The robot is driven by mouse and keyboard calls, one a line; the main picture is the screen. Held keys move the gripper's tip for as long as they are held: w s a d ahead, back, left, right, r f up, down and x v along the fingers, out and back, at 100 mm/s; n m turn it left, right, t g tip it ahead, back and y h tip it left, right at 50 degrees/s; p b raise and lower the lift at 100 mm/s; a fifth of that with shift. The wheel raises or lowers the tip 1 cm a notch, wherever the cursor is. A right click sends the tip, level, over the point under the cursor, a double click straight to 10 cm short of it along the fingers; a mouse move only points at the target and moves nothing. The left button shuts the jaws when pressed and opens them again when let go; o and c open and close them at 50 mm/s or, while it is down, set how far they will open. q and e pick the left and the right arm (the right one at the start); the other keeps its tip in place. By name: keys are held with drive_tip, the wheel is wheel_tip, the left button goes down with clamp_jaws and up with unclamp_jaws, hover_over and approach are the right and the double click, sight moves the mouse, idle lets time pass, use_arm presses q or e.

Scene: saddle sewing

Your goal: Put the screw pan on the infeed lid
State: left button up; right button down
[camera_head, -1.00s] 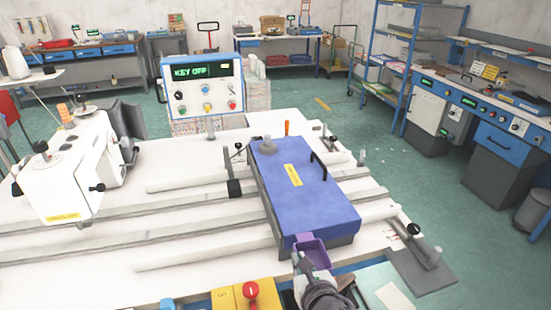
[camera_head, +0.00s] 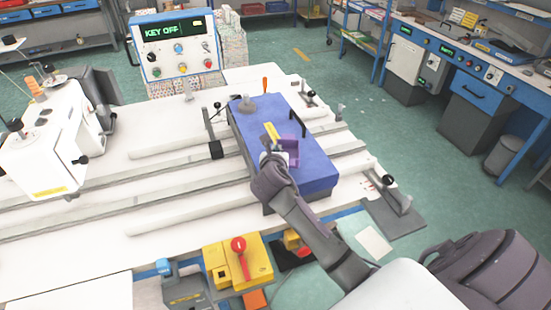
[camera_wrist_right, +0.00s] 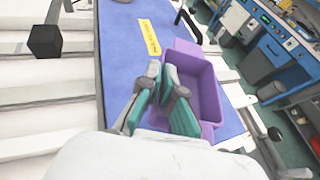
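The screw pan is a small purple open box (camera_head: 289,149), seen over the near right part of the blue infeed lid (camera_head: 312,177). In the right wrist view the screw pan (camera_wrist_right: 207,88) looks empty, with the lid (camera_wrist_right: 119,60) below and around it. My right gripper (camera_head: 273,157) is at the pan's left side. In the wrist view its teal-padded fingers (camera_wrist_right: 162,103) close around the pan's near left wall. I cannot tell whether the pan touches the lid or hangs just above it. My left gripper is not in view.
White rails run across the table (camera_head: 110,215). A yellow box with a red switch (camera_head: 238,262) is at the front edge. A control panel (camera_head: 176,45) stands behind.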

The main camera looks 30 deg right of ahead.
drive_tip(key=shift+w+f, duration=0.2)
drive_tip(key=shift+w, duration=0.05)
drive_tip(key=shift+f, duration=1.95)
drive_tip(key=shift+f, duration=0.1)
drive_tip(key=c, duration=1.3)
unclamp_jaws()
drive_tip(key=shift+s, duration=0.1)
drive_tip(key=v, duration=1.2)
drive_tip(key=shift+b, duration=0.35)
drive_tip(key=shift+d, duration=0.1)
